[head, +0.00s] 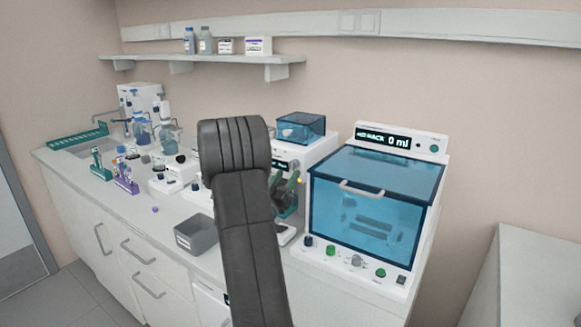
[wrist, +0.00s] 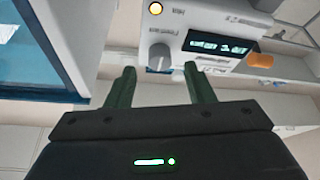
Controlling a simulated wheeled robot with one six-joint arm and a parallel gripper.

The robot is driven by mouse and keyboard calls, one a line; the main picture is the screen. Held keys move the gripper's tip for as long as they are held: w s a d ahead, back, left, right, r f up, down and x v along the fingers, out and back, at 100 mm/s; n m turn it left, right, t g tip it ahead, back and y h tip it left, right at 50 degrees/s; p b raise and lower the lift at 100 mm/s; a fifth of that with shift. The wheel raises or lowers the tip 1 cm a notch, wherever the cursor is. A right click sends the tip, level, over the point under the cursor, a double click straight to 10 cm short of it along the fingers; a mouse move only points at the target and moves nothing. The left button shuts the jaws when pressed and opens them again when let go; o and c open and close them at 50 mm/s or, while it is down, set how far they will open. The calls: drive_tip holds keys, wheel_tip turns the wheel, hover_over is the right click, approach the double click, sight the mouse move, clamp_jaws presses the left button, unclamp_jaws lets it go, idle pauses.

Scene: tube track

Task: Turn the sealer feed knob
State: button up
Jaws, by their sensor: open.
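In the wrist view a white device, seemingly the sealer (wrist: 190,15), has a lit display (wrist: 220,45) and a grey knob (wrist: 160,57) with a pale pointer. I cannot read a label showing that this is the feed knob. My gripper (wrist: 159,72) is open, its two green fingers apart. The grey knob appears in line with the gap between the fingertips; contact is not visible. In the head view the white device (head: 318,150) is partly hidden behind my dark arm, and its knob cannot be made out.
An orange knob (wrist: 260,60) and a lit round button (wrist: 155,8) are on the same device. A blue-windowed cabinet (head: 375,205) stands to its right in the head view. A grey bin (head: 196,234) and several bottles and racks occupy the counter to the left.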

sight(292, 168)
drive_tip(key=shift+p+x, duration=0.3)
drive_tip(key=shift+x, duration=1.5)
drive_tip(key=c, duration=1)
drive_tip(key=shift+f, duration=0.1)
drive_tip(key=shift+f+m+b, duration=0.15)
drive_tip(key=shift+m+b, duration=0.25)
drive_tip(key=shift+b, duration=0.2)
